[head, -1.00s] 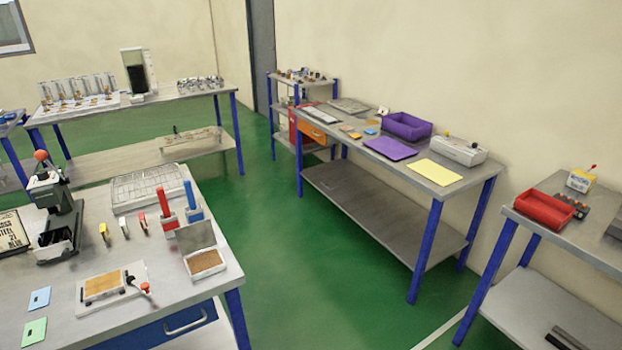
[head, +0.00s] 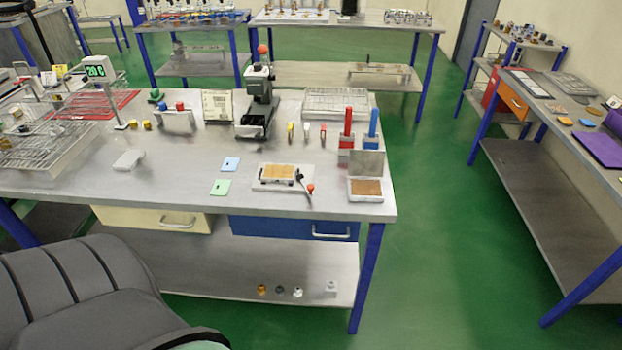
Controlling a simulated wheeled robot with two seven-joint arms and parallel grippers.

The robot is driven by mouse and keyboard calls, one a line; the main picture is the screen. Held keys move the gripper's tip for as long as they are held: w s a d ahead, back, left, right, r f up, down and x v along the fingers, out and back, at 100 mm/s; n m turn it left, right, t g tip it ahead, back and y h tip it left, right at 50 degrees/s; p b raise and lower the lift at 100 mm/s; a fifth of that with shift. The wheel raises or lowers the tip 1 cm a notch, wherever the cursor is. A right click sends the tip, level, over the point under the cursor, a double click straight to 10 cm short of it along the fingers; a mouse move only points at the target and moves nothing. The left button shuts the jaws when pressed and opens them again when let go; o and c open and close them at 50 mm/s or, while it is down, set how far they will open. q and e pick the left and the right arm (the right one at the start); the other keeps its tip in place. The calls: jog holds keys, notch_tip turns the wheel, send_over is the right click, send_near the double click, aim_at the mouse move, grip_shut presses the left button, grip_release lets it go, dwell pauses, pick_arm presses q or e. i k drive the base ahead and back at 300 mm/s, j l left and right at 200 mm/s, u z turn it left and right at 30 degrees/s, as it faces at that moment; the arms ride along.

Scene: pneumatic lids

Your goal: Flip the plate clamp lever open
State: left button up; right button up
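The plate clamp (head: 276,177) is a small light base with a brown plate on it, near the front edge of the steel workbench, right of centre. Its dark lever (head: 305,186) with a red knob sticks out at the right end, towards the front edge. The knob looks low, near the bench top; the exact lever angle is too small to tell. Neither of my grippers is in the head view.
A green card (head: 220,187) and a blue card (head: 231,164) lie left of the clamp. An open box with a brown pad (head: 366,187) stands right of it. A press (head: 258,105) stands behind.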

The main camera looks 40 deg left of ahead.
aim_at(305, 182)
jog(key=j+u, duration=0.1)
jog(key=u, duration=0.7)
jog(key=j+u, duration=0.15)
jog(key=u, duration=0.65)
